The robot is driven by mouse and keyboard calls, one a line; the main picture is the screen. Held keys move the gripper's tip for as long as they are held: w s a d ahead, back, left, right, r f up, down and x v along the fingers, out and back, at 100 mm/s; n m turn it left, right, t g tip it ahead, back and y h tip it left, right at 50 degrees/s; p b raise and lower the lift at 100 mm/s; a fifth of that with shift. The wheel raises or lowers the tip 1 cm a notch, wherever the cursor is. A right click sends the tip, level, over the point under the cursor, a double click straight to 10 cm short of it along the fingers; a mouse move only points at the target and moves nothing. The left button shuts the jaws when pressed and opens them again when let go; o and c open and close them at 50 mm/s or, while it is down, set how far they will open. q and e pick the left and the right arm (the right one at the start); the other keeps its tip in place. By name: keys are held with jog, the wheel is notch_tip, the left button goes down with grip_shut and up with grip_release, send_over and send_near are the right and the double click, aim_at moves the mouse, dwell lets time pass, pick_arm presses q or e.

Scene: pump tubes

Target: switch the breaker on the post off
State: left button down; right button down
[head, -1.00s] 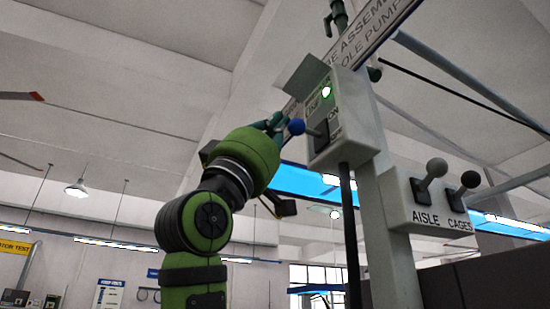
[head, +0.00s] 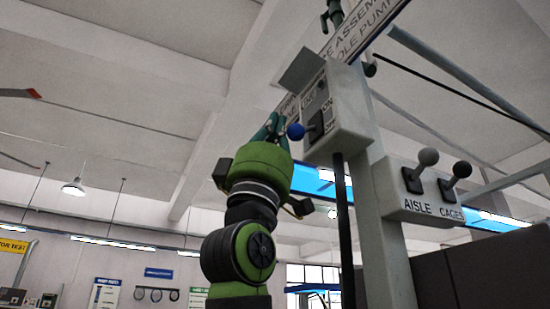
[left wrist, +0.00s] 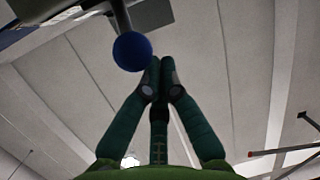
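The breaker is a pale box (head: 347,112) high on the post (head: 390,262), with ON and OFF labels and a dark indicator lamp. Its lever ends in a blue ball (head: 296,131) and points outward, tilted slightly down. The ball also shows in the left wrist view (left wrist: 132,52). My left gripper (head: 274,122) is just left of the ball in the head view. In the left wrist view, its green fingertips (left wrist: 160,72) are together with nothing between them, and the ball is beside them. Whether they touch the ball is unclear. My right gripper is not in view.
A lower box labelled AISLE and CAGES (head: 422,193) carries a grey-ball lever (head: 428,157) and a black-ball lever (head: 462,169), right of the post. A black vertical pipe (head: 345,225) runs below the breaker. Open air lies left of my arm.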

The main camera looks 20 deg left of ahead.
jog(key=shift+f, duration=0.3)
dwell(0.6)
